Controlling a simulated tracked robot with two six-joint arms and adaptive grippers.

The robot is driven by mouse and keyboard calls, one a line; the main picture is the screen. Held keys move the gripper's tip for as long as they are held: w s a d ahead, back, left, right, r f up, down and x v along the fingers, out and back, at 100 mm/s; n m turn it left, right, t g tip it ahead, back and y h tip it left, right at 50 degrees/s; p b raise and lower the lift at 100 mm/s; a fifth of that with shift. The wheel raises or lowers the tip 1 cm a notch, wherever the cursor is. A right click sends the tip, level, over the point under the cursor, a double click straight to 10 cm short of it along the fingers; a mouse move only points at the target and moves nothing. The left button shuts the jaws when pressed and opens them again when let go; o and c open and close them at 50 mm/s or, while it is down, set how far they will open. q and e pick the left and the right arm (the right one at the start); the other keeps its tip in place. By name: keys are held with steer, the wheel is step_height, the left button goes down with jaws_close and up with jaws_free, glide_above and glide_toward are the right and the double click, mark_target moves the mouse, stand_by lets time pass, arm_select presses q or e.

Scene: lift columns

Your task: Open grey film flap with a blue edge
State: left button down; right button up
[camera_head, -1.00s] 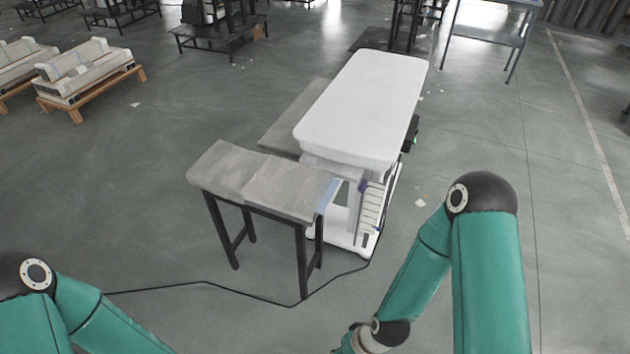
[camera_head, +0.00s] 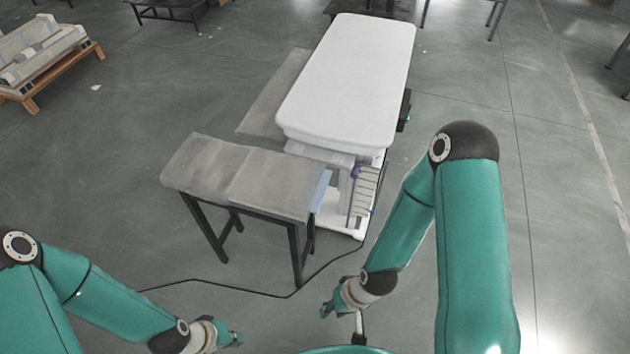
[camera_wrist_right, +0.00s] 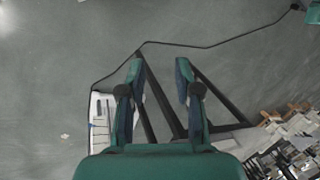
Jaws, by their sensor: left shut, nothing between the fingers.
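The grey film flap (camera_head: 272,183) lies flat over the right part of a small black-legged stand. Its light blue edge (camera_head: 320,190) runs along the right end, next to the white lift column unit. My left gripper (camera_head: 234,340) is shut and empty at the bottom of the head view, in front of the stand and apart from it. My right gripper (camera_head: 325,309) is lower right of the stand, apart from the flap. In the right wrist view its two fingers (camera_wrist_right: 160,68) are spread with nothing between them, over the floor and dark legs.
A long white padded top (camera_head: 350,80) stands behind the flap. A black cable (camera_head: 250,291) runs across the floor in front of the stand. A pallet with white parts (camera_head: 45,60) is at the upper left.

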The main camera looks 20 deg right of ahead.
steer(key=shift+d, duration=0.1)
steer(key=m+t+b, duration=1.4)
steer(key=t+b, duration=0.3)
steer(key=b, duration=0.4)
glide_toward(319, 186)
steer(key=shift+h, duration=0.3)
steer(key=w, duration=0.3)
steer(key=w+a, duration=0.1)
steer(key=w, duration=0.3)
steer(key=w+a, duration=0.1)
steer(key=w, duration=0.2)
steer(key=shift+w+f, duration=0.3)
